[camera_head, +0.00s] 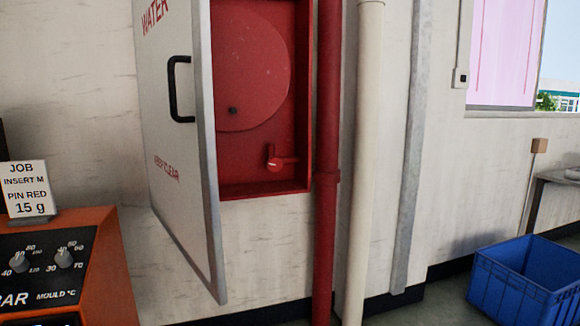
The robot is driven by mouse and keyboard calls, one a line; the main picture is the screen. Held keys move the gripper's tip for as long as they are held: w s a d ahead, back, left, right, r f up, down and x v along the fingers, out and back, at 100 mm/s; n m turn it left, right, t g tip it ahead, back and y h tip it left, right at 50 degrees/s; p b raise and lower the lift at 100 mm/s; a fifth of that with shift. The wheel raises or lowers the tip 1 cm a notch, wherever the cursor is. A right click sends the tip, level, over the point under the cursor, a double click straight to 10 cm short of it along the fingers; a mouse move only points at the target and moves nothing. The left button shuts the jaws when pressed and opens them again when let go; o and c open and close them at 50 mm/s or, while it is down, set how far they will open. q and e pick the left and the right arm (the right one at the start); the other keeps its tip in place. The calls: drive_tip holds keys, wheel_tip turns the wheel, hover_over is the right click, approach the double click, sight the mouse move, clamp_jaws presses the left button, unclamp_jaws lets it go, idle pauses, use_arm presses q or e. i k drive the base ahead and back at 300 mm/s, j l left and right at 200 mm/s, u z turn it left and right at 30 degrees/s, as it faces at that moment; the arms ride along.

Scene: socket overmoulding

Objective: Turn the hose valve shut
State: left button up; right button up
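The hose valve (276,161) is a small red tap with a lever. It sits low in an open red wall cabinet (262,189), below a large red hose reel disc (255,70). The white cabinet door (168,130) with a black handle (178,90) stands swung open to the left. Neither of my grippers is in view.
A red pipe (327,130) and a cream pipe (366,130) run down the wall right of the cabinet. An orange machine (112,265) with dials and a job card (27,190) stands at lower left. A blue crate (515,285) stands on the floor at lower right.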

sight(274, 164)
drive_tip(key=i+u, duration=0.15)
drive_tip(key=u, duration=0.25)
drive_tip(key=i+l+u, duration=0.1)
drive_tip(key=u, duration=0.25)
drive_tip(key=i+l+u, duration=0.1)
drive_tip(key=l+u, duration=0.15)
drive_tip(key=u, duration=0.15)
